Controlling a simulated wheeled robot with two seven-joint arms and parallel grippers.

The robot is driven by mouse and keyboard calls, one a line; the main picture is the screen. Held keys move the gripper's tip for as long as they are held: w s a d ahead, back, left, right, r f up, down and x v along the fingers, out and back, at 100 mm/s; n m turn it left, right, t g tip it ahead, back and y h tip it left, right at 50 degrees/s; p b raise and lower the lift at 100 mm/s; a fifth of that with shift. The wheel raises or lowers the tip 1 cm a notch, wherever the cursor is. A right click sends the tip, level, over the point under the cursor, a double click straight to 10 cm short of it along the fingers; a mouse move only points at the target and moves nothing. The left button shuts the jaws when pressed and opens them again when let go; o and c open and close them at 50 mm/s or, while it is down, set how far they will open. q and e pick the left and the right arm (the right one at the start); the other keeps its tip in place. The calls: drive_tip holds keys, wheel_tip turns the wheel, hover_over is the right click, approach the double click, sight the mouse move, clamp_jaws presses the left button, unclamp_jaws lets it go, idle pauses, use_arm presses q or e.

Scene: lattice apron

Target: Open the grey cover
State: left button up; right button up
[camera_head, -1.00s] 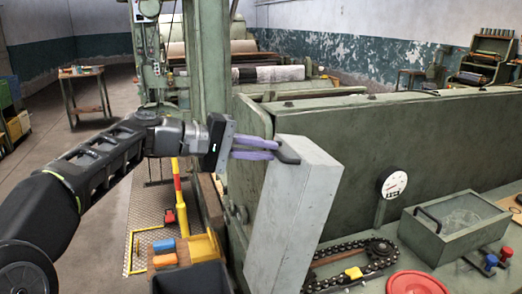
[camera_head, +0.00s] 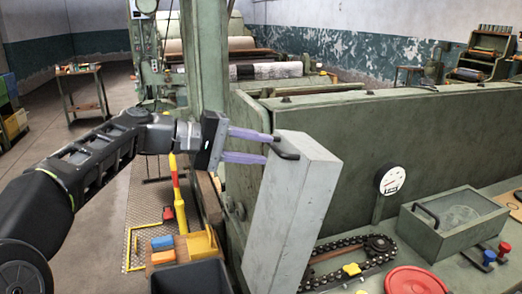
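The grey cover (camera_head: 290,205) is a long pale panel standing steeply upright, leaning a little, in the middle of the view. Its black handle (camera_head: 287,149) sits near the upper end, on the left. My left gripper (camera_head: 268,147) is open at the left of the handle. Its two purple fingers are spread apart, with the tips close to the handle; I cannot tell whether they touch it. The cover's lower end runs out of the picture. My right gripper is not in view.
A green machine wall (camera_head: 400,135) runs behind the cover. On the bench to the right are a dial gauge (camera_head: 390,179), a green box with a handle (camera_head: 450,240), a chain loop (camera_head: 345,262) and a red round lid (camera_head: 415,282). A green post (camera_head: 206,60) stands behind my gripper.

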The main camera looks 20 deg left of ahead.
use_arm(q)
drive_tip(key=v, duration=0.6)
drive_tip(key=shift+s+a+b, duration=0.2)
drive_tip(key=shift+a+b, duration=0.05)
drive_tip(key=shift+b, duration=0.15)
